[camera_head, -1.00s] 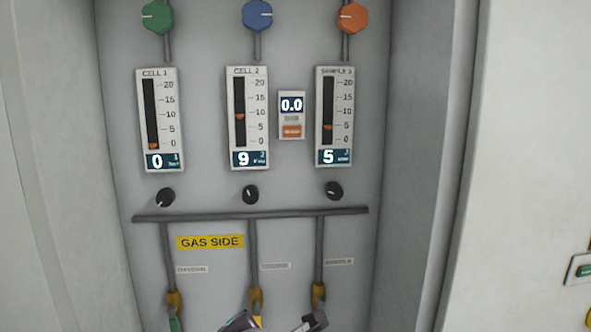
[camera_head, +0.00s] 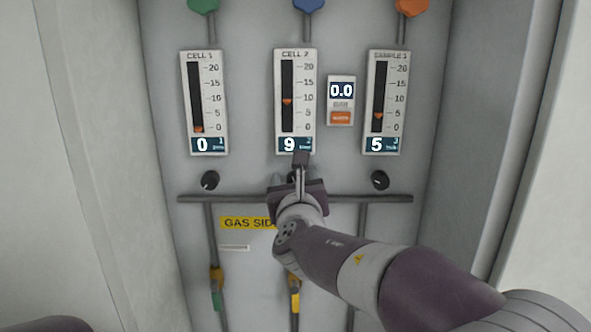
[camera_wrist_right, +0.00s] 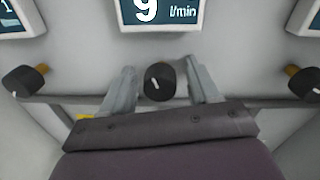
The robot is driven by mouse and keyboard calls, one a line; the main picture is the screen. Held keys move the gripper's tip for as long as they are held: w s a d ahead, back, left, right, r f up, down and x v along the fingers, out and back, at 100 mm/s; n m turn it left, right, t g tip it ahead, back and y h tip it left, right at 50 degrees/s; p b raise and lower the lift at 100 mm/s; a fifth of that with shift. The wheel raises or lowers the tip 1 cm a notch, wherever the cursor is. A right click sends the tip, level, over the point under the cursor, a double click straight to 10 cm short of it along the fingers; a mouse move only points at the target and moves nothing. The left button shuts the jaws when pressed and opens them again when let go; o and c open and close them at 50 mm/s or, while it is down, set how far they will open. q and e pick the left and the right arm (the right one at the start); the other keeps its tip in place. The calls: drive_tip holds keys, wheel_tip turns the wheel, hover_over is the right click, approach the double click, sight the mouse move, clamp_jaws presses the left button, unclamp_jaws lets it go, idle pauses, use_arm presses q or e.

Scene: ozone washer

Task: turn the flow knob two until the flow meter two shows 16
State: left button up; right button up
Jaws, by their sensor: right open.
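Flow meter two (camera_head: 295,102), labelled CELL 2, shows 9 on its display, with its orange marker a little below 10. Flow knob two (camera_wrist_right: 159,82) is a black knob with a white pointer line, below that meter's display. My right gripper (camera_head: 297,178) is in front of it and mostly hides it in the head view. In the right wrist view the open fingers of the right gripper (camera_wrist_right: 161,86) stand on either side of the knob, with gaps showing. My left gripper is not in view.
Knob one (camera_head: 210,180) and knob three (camera_head: 380,180) sit to either side, under meters showing 0 and 5. A horizontal pipe (camera_head: 400,198) runs just below the knobs. A small box (camera_head: 341,99) reading 0.0 is right of meter two.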

drive_tip(key=shift+s+r, duration=0.15)
drive_tip(key=shift+c, duration=0.5)
drive_tip(key=shift+w, duration=0.25)
drive_tip(key=c, duration=0.9)
drive_tip(key=shift+f+b, duration=0.25)
drive_tip(key=shift+b, duration=0.35)
drive_tip(key=m+b, duration=0.9)
drive_tip(key=b, duration=0.3)
drive_tip(key=shift+f+m, duration=0.15)
drive_tip(key=shift+m, duration=0.15)
drive_tip(key=m+b, duration=0.1)
drive_tip(key=m, duration=0.1)
drive_tip(key=m+b, duration=0.2)
drive_tip(key=shift+m+t+h, duration=0.3)
use_arm(q)
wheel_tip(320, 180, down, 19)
drive_tip(key=b, duration=0.2)
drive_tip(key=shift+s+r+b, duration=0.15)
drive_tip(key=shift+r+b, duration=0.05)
drive_tip(key=shift+b, duration=0.2)
use_arm(e)
drive_tip(key=shift+m, duration=1.9)
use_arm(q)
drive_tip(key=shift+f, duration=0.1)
